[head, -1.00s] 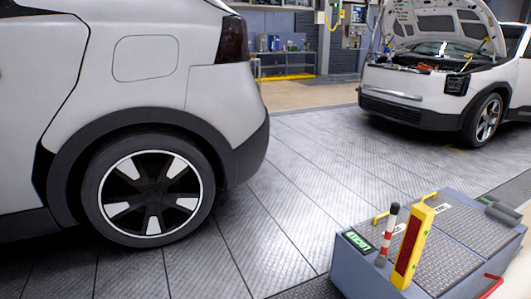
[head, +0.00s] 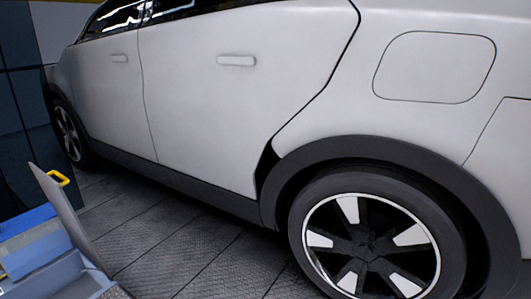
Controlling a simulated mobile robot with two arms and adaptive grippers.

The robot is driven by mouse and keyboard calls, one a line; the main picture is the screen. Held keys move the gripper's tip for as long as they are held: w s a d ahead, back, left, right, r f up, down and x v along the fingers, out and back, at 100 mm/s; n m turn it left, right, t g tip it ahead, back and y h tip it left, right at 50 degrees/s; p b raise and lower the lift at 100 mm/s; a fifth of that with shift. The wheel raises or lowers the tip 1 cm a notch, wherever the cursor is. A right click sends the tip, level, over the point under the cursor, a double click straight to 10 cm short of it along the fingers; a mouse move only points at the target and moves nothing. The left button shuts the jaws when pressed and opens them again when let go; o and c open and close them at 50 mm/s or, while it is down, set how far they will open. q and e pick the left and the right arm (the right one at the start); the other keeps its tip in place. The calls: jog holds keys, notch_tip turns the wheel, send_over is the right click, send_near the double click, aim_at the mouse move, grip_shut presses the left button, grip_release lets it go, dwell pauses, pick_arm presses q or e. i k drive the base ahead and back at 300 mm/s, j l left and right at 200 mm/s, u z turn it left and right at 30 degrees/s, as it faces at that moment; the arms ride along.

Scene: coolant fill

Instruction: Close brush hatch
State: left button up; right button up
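At the lower left of the head view is part of a blue-grey unit (head: 62,276). A grey hatch lid (head: 66,215) with a yellow handle (head: 59,178) stands raised and tilted on it. I cannot tell for certain that this is the brush hatch. Blue and grey parts (head: 28,222) show beside the raised lid, cut off by the picture's edge. Neither of my grippers is in view.
A white car (head: 200,110) fills most of the view, its rear wheel (head: 370,240) close at the lower right. Dark floor plates (head: 185,255) lie clear between the unit and the car. A dark panelled surface (head: 22,130) stands at the left.

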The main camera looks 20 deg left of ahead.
aim_at(53, 190)
jog(key=i+l+u, duration=0.1)
jog(key=i+u, duration=0.15)
jog(key=u, duration=0.15)
jog(key=i+l+u, duration=0.15)
jog(key=u, duration=0.25)
jog(key=i+l+u, duration=0.3)
jog(key=u, duration=0.15)
jog(key=i+l+u, duration=0.15)
jog(key=l+u, duration=0.25)
jog(key=i+l+u, duration=0.15)
jog(key=u, duration=0.25)
jog(key=i+l+u, duration=0.15)
jog(key=l+u, duration=0.8)
jog(key=l, duration=0.3)
